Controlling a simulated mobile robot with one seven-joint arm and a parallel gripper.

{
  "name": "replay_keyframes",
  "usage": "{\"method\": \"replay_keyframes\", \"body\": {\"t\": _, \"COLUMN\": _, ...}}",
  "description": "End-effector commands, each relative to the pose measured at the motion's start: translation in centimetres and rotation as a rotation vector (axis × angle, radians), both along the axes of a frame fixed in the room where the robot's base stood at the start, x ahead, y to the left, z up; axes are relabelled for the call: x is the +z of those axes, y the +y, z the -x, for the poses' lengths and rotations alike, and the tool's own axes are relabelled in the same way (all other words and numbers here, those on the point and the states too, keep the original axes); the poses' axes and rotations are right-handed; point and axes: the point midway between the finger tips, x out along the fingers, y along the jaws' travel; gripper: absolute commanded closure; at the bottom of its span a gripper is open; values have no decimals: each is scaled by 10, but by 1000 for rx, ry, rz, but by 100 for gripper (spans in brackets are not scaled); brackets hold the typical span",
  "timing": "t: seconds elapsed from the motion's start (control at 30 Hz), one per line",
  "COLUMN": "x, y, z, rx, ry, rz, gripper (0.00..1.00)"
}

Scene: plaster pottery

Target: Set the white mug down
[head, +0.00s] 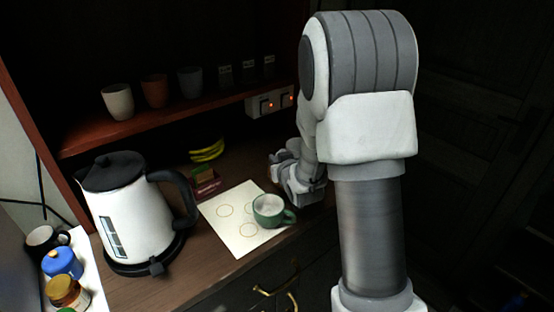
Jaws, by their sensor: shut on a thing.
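My gripper (283,167) shows partly, at the left edge of my arm, low over the right part of the wooden counter. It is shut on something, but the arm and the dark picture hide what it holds. I cannot make out a white mug in the grip. A green mug (266,212) with a pale inside stands upright on a cream sheet (222,225) marked with ring outlines, just in front of and left of my gripper. I cannot tell whether they touch. A whitish cup (118,102) stands on the shelf at the upper left.
A white kettle (128,213) with a black handle stands left of the sheet. Bananas (207,151) and a small red box (206,182) lie behind it. The shelf (150,125) carries several cups. Jars (63,263) stand at the lower left. The sheet's left part is clear.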

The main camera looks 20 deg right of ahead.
Motion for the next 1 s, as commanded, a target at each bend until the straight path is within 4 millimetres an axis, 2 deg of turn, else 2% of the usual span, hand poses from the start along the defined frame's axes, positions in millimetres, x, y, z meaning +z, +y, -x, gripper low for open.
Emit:
{"method": "replay_keyframes", "body": {"t": 0.07, "x": -1, "y": 0, "z": -1, "rx": 0, "ry": -4, "rz": 1, "gripper": 100}}
{"method": "replay_keyframes", "body": {"t": 0.1, "x": -1, "y": 0, "z": -1, "rx": 0, "ry": -4, "rz": 1, "gripper": 85}}
{"method": "replay_keyframes", "body": {"t": 0.3, "x": 0, "y": 0, "z": 0, "rx": 0, "ry": -2, "rz": 0, "gripper": 51}}
{"method": "replay_keyframes", "body": {"t": 0.7, "x": 0, "y": 0, "z": 4, "rx": -1, "ry": 1, "rz": -1, "gripper": 51}}
{"method": "replay_keyframes", "body": {"t": 0.87, "x": 7, "y": 0, "z": 21, "rx": -1, "ry": -1, "rz": -1, "gripper": 51}}
{"method": "replay_keyframes", "body": {"t": 1.0, "x": 16, "y": 0, "z": 45, "rx": -1, "ry": -2, "rz": -1, "gripper": 51}}
